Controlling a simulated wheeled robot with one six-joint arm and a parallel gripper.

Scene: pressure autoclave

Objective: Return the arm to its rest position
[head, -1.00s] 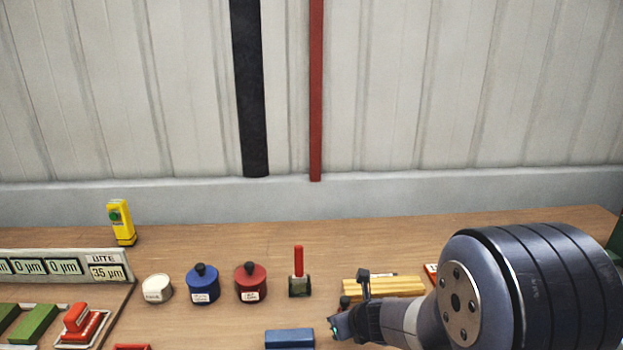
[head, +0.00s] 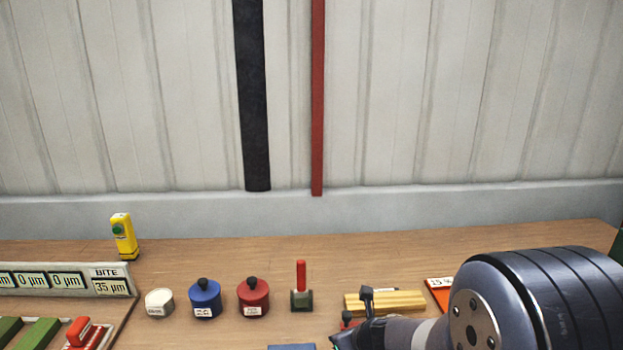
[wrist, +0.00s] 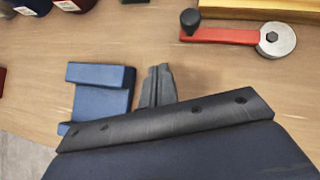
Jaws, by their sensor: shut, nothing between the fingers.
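My gripper (wrist: 157,88) shows in the wrist view with its fingers together and nothing between them. It is above the wooden bench, just right of a blue block (wrist: 98,88) and apart from the red crank handle (wrist: 220,35). In the head view my arm comes in from the lower right. The wrist end shows near the bottom edge, and the fingertips are at or below that edge.
On the bench (head: 215,257) stand a white pot (head: 159,303), a blue pot (head: 205,299), a red pot (head: 253,297) and a red-handled tool (head: 301,286). Yellow bars (head: 400,300) lie beside my arm. A display panel (head: 60,280) is at left.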

